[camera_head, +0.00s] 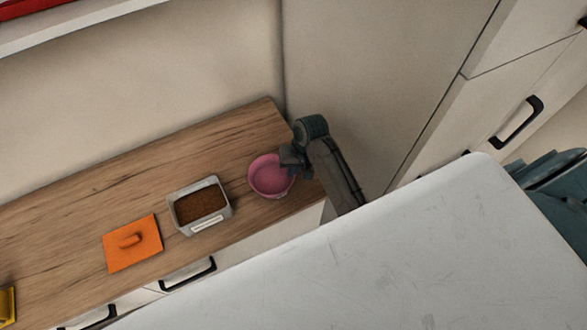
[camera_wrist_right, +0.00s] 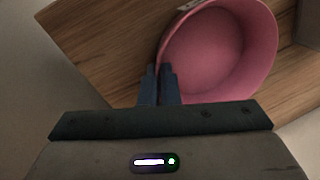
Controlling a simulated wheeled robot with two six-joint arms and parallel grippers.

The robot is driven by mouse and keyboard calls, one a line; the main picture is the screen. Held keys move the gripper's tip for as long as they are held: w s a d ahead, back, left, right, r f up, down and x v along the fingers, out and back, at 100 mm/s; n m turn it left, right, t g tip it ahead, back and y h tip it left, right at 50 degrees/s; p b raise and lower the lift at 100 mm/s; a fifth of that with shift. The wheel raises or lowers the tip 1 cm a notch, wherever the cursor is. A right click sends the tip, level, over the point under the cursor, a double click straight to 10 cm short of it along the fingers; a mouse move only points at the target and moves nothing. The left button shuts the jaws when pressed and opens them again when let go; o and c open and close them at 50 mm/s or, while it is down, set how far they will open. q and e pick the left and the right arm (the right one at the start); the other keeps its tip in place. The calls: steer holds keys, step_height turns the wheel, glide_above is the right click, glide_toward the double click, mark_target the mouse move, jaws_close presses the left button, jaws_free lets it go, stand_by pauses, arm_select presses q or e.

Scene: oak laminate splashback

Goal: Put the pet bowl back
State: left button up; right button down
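The pink pet bowl (camera_head: 268,178) is at the right end of the wooden counter, empty inside. My right gripper (camera_head: 290,160) is at the bowl's right rim. In the right wrist view, its two dark fingers (camera_wrist_right: 159,84) are close together with the rim of the bowl (camera_wrist_right: 215,55) between them, so it looks shut on the rim. The bowl looks about upright; I cannot tell whether it rests on the counter or is held just above it. My left gripper is not in view.
A grey container of brown kibble (camera_head: 200,203) stands left of the bowl. An orange lid (camera_head: 132,243) lies further left, and a yellow object (camera_head: 7,304) is at the left edge. Walls close off the counter (camera_head: 225,140) behind and at the right; its back strip is clear.

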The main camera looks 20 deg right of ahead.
steer(key=c, duration=1.7)
jaws_free()
steer(key=shift+f, duration=0.1)
steer(key=shift+b+v, duration=0.4)
steer(key=shift+v, duration=5.8)
steer(key=shift+w, duration=0.1)
